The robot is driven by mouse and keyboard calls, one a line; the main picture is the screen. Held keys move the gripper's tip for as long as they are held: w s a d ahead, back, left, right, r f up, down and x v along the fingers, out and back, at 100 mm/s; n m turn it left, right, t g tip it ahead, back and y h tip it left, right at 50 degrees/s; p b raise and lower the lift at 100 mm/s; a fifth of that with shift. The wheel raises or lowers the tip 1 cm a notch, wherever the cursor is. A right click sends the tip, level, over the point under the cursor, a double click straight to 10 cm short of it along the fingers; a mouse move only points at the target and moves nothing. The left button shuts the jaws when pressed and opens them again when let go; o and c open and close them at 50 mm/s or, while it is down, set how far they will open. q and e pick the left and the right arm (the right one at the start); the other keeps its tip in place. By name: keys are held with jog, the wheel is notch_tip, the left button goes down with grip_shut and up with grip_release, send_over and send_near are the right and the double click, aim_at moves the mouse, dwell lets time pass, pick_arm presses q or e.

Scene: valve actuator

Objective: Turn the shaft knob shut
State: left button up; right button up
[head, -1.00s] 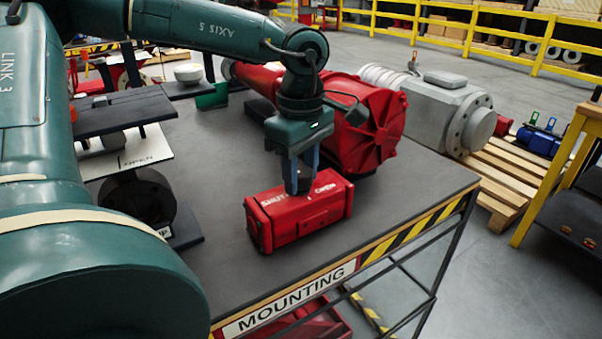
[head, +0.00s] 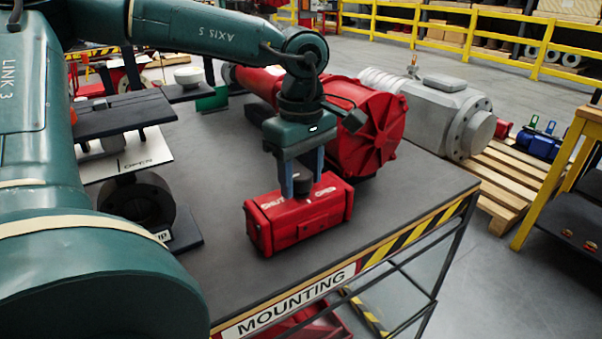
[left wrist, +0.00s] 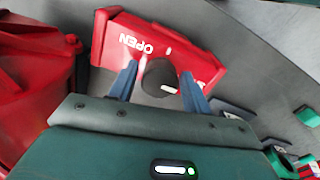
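A red actuator box (head: 300,222) with white SHUT and OPEN lettering sits on the grey table near its front edge. A dark round shaft knob (head: 303,184) stands on its top between the two labels. In the left wrist view the knob (left wrist: 159,76) carries a white mark on the side toward my gripper. My left gripper (head: 302,190) points down over the box, its blue fingers on either side of the knob. In the left wrist view the fingers (left wrist: 159,82) stand apart, with gaps beside the knob. My right gripper is not in view.
A large red ribbed cylinder (head: 370,130) lies behind the box, close to my left gripper. A grey motor (head: 440,112) lies beyond it on wooden pallets. The table's striped front edge (head: 415,230) is near the box. Dark fixtures (head: 140,198) stand at the left.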

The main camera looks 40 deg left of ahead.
aim_at(301, 174)
pick_arm(q)
jog(key=shift+o, duration=1)
notch_tip(301, 174, up, 13)
jog(key=p, duration=0.1)
